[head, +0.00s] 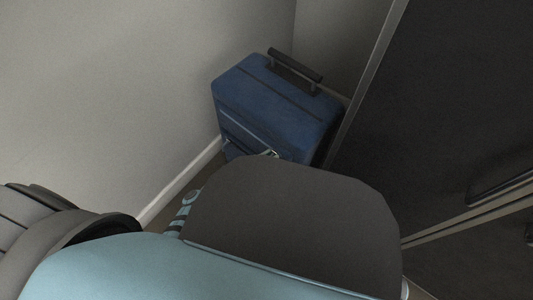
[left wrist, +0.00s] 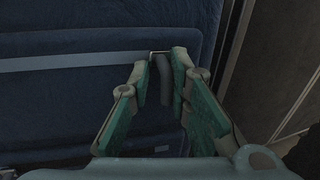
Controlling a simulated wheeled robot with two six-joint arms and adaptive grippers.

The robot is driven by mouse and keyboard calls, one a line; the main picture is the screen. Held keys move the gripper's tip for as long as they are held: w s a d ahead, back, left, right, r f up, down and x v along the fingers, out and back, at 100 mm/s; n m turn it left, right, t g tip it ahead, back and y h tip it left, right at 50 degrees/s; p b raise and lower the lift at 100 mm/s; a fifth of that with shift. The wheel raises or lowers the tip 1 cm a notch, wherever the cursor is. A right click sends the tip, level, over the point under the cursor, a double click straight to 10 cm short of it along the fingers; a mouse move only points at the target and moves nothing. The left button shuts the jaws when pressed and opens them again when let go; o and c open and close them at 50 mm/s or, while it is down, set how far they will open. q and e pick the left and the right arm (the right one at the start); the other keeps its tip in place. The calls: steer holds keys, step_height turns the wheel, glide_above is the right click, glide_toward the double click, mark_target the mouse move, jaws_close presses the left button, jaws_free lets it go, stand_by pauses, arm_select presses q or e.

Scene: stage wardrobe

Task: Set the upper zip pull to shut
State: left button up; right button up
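A dark blue suitcase (head: 285,105) stands upright in the corner, seen from above, with its dark handle raised. In the left wrist view its blue fabric front (left wrist: 75,30) is crossed by a pale zip band (left wrist: 75,62). The upper zip pull (left wrist: 165,80), a dark tab with a small metal piece at its top, sits at the band's right end. My left gripper (left wrist: 162,58) has its green-padded fingers drawn together at the tips around the pull, seemingly shut on it. In the head view my own body hides nearly all of that gripper. My right gripper is not in view.
A pale wall with a white skirting board (head: 178,186) runs along the left and behind the suitcase. A dark cabinet or door panel (head: 450,90) with a bar handle stands close on the right. Little floor shows between them.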

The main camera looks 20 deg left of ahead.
arm_select(q)
steer(key=shift+o, duration=1.1)
steer(key=shift+w+a, duration=0.1)
steer(key=v, duration=0.8)
steer(key=shift+f, duration=0.1)
